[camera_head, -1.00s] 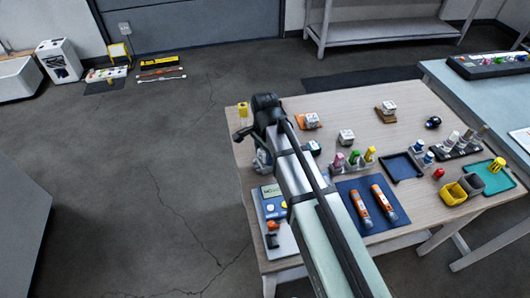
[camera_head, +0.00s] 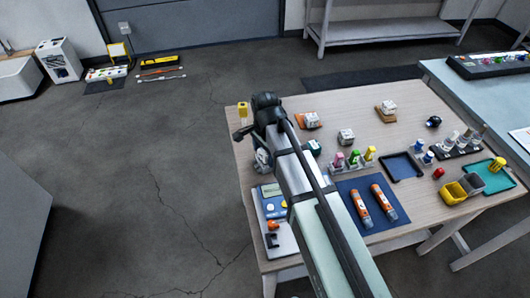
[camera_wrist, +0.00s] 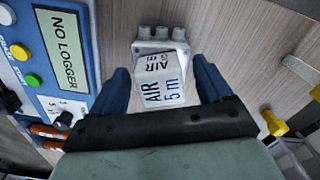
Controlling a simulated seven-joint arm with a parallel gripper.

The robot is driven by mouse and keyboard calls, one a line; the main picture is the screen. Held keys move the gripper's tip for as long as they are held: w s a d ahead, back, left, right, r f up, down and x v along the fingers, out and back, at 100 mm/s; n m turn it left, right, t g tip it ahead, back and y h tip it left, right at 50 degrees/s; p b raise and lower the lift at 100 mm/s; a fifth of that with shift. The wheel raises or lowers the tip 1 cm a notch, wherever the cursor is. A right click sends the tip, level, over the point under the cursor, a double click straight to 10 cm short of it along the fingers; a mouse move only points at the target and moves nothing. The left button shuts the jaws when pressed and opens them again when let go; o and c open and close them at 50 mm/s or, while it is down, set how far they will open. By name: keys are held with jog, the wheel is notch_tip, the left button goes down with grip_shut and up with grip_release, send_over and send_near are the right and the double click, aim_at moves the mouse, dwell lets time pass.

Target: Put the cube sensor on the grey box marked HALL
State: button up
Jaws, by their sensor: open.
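In the wrist view my gripper (camera_wrist: 160,92) is open, with one dark blue finger on each side of a pale cube (camera_wrist: 162,86). The cube bears the print "AIR 5 m", and no clear grip on it shows. Just beyond it is a pale grey piece with several round posts (camera_wrist: 160,40); I cannot tell if they touch. In the head view my gripper (camera_head: 262,160) is low at the table's left edge, partly hidden by my arm. Other white cubes stand right of it: one on an orange base (camera_head: 311,119), one bare (camera_head: 346,135), one on a brown base (camera_head: 389,105). I cannot read HALL anywhere.
A blue-framed instrument reading "NO LOGGER" (camera_wrist: 62,40) is close on the left in the wrist view. A yellow piece (camera_head: 243,108) stands at the table's far left corner. A blue mat (camera_head: 385,224) holds two orange tubes. Bare table (camera_head: 350,105) lies among the cubes.

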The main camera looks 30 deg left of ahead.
notch_tip(320, 180, up, 12)
dwell(0.6)
